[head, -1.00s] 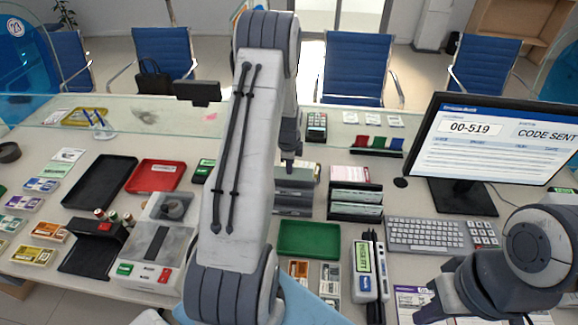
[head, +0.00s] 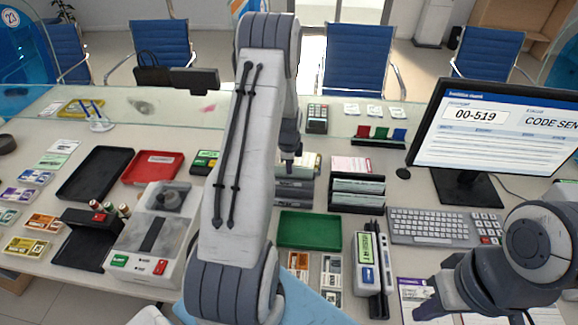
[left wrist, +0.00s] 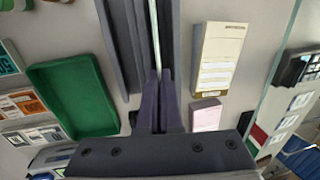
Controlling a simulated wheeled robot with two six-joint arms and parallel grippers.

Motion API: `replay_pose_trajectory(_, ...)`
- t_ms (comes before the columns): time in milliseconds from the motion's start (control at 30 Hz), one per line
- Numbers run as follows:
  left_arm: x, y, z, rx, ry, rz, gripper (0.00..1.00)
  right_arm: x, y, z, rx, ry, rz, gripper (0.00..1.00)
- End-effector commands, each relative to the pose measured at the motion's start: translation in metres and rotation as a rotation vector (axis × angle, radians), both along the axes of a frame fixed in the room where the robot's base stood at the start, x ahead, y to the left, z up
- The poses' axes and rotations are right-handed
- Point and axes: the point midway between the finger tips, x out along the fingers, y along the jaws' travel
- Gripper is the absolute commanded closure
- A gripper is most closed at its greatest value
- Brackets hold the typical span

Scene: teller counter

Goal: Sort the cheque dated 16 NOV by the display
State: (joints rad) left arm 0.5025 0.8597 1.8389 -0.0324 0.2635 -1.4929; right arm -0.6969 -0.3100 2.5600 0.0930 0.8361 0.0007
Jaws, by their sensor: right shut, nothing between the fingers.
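My left gripper (head: 290,163) points down at the grey rack (head: 294,190) left of the black rack. In the left wrist view its fingers (left wrist: 162,78) are close together on a thin pale edge (left wrist: 154,35), seemingly a cheque on edge between the rack's dark walls. Its date cannot be read. The black rack (head: 358,208) holds several pale slips on edge. My right gripper (head: 428,308) is shut and empty, low at right over a printed sheet (head: 412,288).
A green tray (head: 309,231) lies in front of the grey rack. A cream paper pad (left wrist: 217,60) and a pink pad (left wrist: 207,115) lie beyond it. The keyboard (head: 440,226) and a handheld device (head: 366,262) stand right. Red (head: 152,167) and black (head: 94,174) trays lie left.

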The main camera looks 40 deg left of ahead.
Motion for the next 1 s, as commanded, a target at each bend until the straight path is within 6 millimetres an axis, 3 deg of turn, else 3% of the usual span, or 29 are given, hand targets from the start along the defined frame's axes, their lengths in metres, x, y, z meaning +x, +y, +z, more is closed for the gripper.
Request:
replay_pose_trajectory(400, 0.0003, -0.0001, -0.0044, 0.001, -0.001, 0.000, 1.00, 0.0000, 0.0000, -0.0030, 0.000, 0.000, 0.000, 1.00)
replay_pose_trajectory(433, 0.0002, 0.0000, -0.0044, 0.001, -0.001, 0.000, 0.95, 0.0000, 0.0000, -0.0030, 0.000, 0.000, 0.000, 1.00)
replay_pose_trajectory(500, 0.0001, 0.0000, -0.0045, 0.000, 0.000, 0.000, 0.68, 0.0000, 0.0000, -0.0031, 0.000, 0.000, 0.000, 1.00)
replay_pose_trajectory(533, 0.0001, 0.0000, -0.0045, 0.000, 0.000, 0.000, 0.63, 0.0000, 0.0000, -0.0031, 0.000, 0.000, 0.000, 1.00)
replay_pose_trajectory(1000, -0.0001, 0.0002, -0.0045, 0.000, 0.000, 0.000, 0.63, 0.0000, 0.0000, -0.0031, 0.000, 0.000, 0.000, 1.00)
